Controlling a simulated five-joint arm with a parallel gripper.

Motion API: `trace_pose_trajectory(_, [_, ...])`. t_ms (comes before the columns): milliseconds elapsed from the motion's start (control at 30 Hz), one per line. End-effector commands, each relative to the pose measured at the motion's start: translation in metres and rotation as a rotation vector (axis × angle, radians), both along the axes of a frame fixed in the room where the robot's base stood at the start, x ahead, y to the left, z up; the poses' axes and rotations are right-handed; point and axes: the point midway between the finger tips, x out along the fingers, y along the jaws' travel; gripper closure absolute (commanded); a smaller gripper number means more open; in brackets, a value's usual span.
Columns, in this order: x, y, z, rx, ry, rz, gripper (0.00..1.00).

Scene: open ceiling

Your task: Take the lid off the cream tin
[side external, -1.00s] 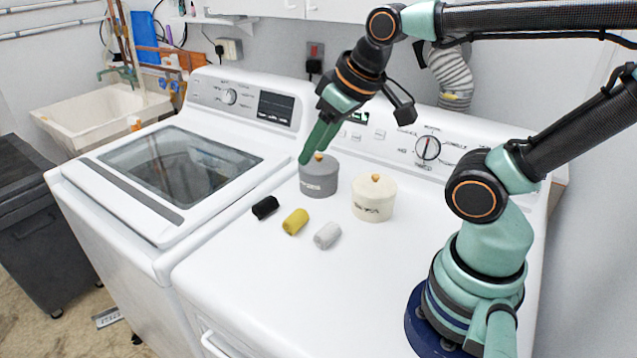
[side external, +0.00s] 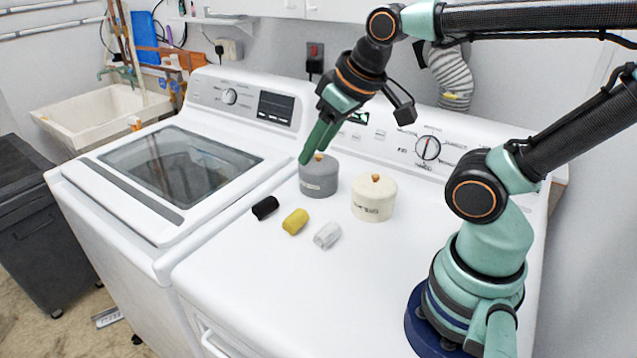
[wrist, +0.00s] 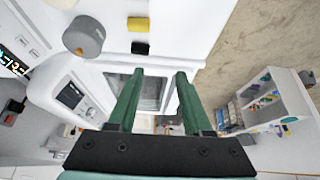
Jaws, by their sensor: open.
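The cream tin (side external: 373,203) stands upright on the white machine top, with its lid on and an orange-brown knob (side external: 376,178) on the lid. A grey tin (side external: 319,180) with a similar knob stands to its left and behind it; its lid is on too. The grey tin also shows in the wrist view (wrist: 84,37), at the upper left. My gripper (side external: 312,150) is open and empty, its green fingers pointing down over the grey tin's left side. In the wrist view both fingers (wrist: 154,98) are apart with nothing between them.
A second machine with a glass lid (side external: 180,165) stands to the left. The front of the machine top is clear. A control panel (side external: 428,148) rises behind the tins.

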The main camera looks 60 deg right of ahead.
Motion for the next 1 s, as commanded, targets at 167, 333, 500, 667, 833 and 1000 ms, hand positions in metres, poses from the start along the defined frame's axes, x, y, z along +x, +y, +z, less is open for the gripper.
trace_pose_trajectory(167, [0.000, 0.000, 0.000, 0.000, 0.000, 0.000, 0.41])
trace_pose_trajectory(333, [0.000, 0.000, 0.000, 0.000, 0.000, 0.000, 0.41])
trace_pose_trajectory(500, [0.003, -0.010, 0.000, 0.017, 0.023, -0.065, 0.41])
trace_pose_trajectory(667, [0.010, -0.052, -0.003, 0.093, 0.117, -0.353, 0.41])
trace_pose_trajectory(833, [0.012, -0.119, -0.013, 0.208, 0.237, -0.797, 0.41])
trace_pose_trajectory(1000, [0.002, -0.178, -0.027, 0.304, 0.330, -1.189, 0.41])
